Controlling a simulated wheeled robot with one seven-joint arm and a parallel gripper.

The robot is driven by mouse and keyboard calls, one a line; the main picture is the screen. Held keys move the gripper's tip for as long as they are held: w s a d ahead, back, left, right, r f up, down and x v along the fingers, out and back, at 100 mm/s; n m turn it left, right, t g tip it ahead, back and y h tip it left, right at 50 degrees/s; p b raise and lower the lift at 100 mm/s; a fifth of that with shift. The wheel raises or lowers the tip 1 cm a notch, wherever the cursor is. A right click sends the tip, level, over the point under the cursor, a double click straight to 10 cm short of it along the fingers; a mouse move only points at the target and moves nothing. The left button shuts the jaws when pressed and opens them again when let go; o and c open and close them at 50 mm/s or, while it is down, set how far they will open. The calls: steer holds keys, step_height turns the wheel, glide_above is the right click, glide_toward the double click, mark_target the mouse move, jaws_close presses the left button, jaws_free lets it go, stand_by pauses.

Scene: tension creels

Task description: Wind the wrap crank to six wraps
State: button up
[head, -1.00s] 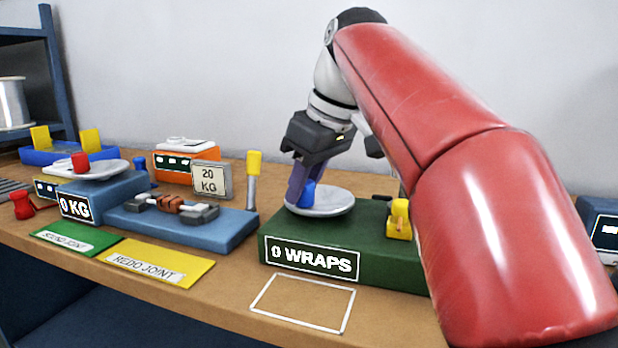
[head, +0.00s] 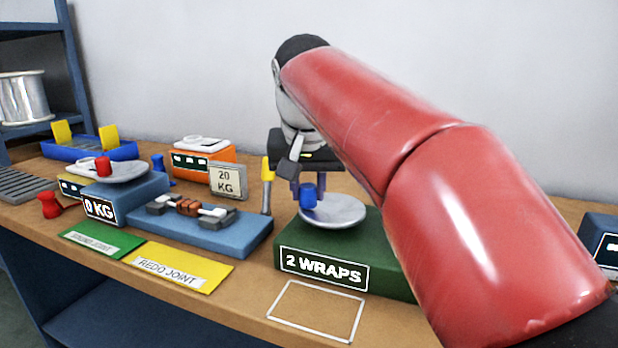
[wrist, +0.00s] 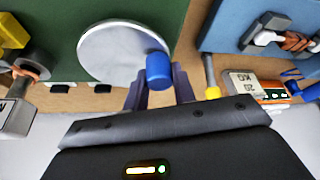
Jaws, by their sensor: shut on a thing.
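The wrap crank is a pale grey disc (head: 340,211) with an upright blue knob (head: 307,196) near its rim, on a green box (head: 300,240). The box's front display (head: 324,269) reads "2 WRAPS". My gripper (head: 307,188) reaches down from behind and is shut on the blue knob, at the disc's left side in the head view. In the wrist view the disc (wrist: 115,50) lies beyond the fingers, and the blue knob (wrist: 158,70) sits between the two purple-grey fingers. My red arm hides the right part of the green box.
Green and yellow mats (head: 178,271) lie in front. A white outlined rectangle (head: 316,311) on the bench is empty.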

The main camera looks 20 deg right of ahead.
steer(key=m, duration=0.1)
steer(key=w+m+h+p, duration=0.1)
steer(key=shift+d+m+g, duration=0.15)
steer(key=shift+m+g, duration=0.15)
steer(key=shift+m, duration=0.1)
steer(key=shift+w+d+m+h, duration=0.2)
steer(key=shift+m+h, duration=0.05)
steer(key=shift+m, duration=0.45)
steer(key=shift+w+d+m+h, duration=0.15)
steer(key=shift+w+m+h, duration=0.1)
steer(key=shift+m, duration=0.45)
steer(key=shift+g, duration=0.4)
steer(key=o, duration=1)
steer(key=shift+v, duration=3.9)
